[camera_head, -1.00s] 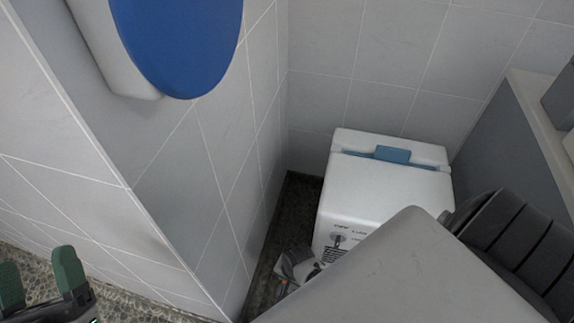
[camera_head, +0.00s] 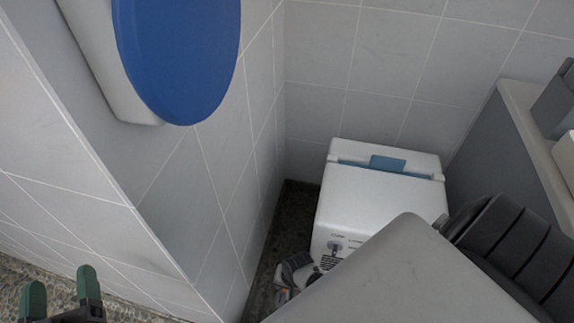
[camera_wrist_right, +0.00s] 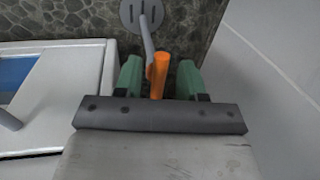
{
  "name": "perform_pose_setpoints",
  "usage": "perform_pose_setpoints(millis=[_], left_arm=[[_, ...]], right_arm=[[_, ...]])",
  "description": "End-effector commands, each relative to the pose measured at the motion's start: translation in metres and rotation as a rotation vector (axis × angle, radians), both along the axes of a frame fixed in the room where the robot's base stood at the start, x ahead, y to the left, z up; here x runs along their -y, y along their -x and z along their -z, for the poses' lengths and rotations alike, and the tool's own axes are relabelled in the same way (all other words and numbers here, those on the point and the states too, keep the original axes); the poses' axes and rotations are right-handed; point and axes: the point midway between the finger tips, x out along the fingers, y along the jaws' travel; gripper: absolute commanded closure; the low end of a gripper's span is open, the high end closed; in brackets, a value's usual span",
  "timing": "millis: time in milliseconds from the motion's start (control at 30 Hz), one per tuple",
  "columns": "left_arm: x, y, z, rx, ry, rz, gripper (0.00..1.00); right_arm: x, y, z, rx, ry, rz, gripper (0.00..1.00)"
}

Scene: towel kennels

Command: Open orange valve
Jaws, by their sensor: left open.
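The orange valve (camera_wrist_right: 159,75) shows in the right wrist view as a short orange handle on a grey pipe that runs up to a round slotted grey plate. My right gripper (camera_wrist_right: 160,79) has its two green fingers apart, one on each side of the orange handle. I see gaps, so it does not look clamped; depth is hard to judge. In the head view, only a tiny orange spot (camera_head: 284,291) shows low by the white box, mostly hidden. My left gripper (camera_head: 62,292) is open and empty at the lower left, over the pebbled floor.
A white box (camera_head: 378,200) with a blue tab and a front dial stands in the tiled corner. A blue oval (camera_head: 180,60) on a white mount hangs on the left wall. A ledge (camera_head: 540,140) lies at the right. A strip of dark floor is free left of the box.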

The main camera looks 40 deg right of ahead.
Motion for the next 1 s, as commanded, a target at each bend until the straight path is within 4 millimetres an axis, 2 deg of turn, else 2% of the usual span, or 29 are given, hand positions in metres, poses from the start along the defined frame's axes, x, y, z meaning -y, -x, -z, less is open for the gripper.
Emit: perform_pose_setpoints(millis=[367,667,1000], left_arm=[[0.000,0.000,0.000,-0.008,-0.002,0.000,0.32],[-0.007,0.003,0.032,-0.267,-0.069,-0.016,0.32],[-0.021,0.027,0.075,-0.632,-0.157,-0.039,0.32]], right_arm=[[0.001,0.000,-0.002,0.001,0.001,0.002,0.58],[0.003,0.002,-0.020,0.001,0.001,0.002,0.58],[0.006,0.006,-0.043,0.000,0.000,0.002,0.58]])
